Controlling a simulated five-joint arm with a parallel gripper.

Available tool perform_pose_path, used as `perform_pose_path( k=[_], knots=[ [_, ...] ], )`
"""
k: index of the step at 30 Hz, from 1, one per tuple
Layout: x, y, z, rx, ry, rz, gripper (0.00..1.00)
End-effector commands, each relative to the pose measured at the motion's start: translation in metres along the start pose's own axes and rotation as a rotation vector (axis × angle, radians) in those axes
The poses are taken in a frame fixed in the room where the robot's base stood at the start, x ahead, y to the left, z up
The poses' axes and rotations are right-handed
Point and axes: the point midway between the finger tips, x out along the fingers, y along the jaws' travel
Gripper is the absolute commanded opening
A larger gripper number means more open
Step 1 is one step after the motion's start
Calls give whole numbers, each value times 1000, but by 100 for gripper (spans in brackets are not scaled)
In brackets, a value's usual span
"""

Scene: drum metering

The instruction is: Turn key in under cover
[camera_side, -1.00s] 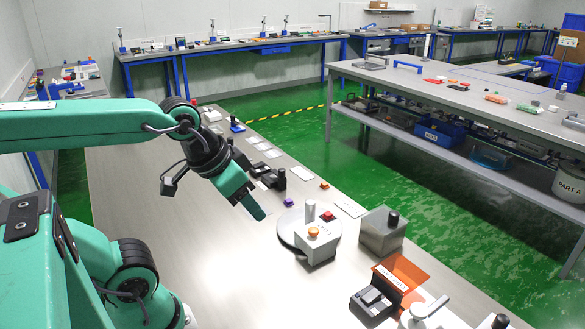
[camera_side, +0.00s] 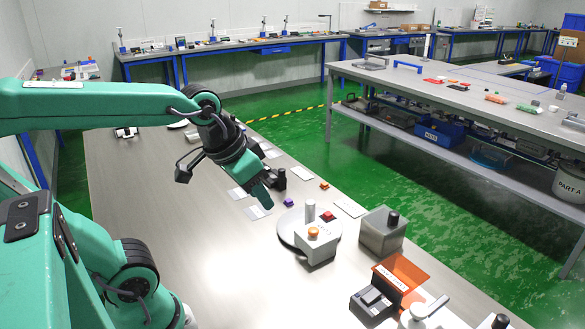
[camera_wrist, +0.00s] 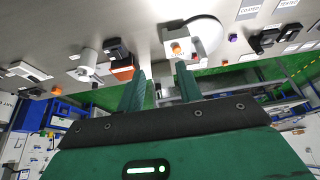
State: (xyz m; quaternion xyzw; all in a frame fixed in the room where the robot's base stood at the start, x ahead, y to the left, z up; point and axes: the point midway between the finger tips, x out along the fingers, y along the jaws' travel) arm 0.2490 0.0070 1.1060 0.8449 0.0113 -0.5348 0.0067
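An orange cover (camera_side: 408,270) stands tilted up at the near right, behind a dark grey switch box (camera_side: 372,303). In the wrist view the orange cover (camera_wrist: 123,69) and the dark box (camera_wrist: 117,48) show left of my fingers. I cannot make out a key; the parts are too small. My gripper (camera_side: 265,202) is above the table, well apart from the cover, to its left and farther back. In the wrist view my gripper (camera_wrist: 161,72) has its two green fingers spread, with nothing between them.
A grey box with an orange button (camera_side: 314,234) stands before a round turntable (camera_side: 287,230), between my gripper and the cover. A white lever device (camera_side: 420,316) stands nearest. The table's left middle is clear.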

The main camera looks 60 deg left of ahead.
Motion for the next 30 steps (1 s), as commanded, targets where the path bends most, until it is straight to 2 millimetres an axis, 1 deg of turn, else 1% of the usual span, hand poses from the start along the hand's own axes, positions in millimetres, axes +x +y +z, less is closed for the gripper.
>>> perform_pose_path(
  k=[1,8,14,23,30],
  knots=[
    [3,-2,-7,-8,-17,-4,35],
    [18,-15,-42,-42,-87,-19,35],
    [39,-28,-71,-73,-149,-30,35],
    [81,-52,-108,-121,-239,-42,35],
    [124,-76,-130,-160,-313,-48,35]
  ],
)
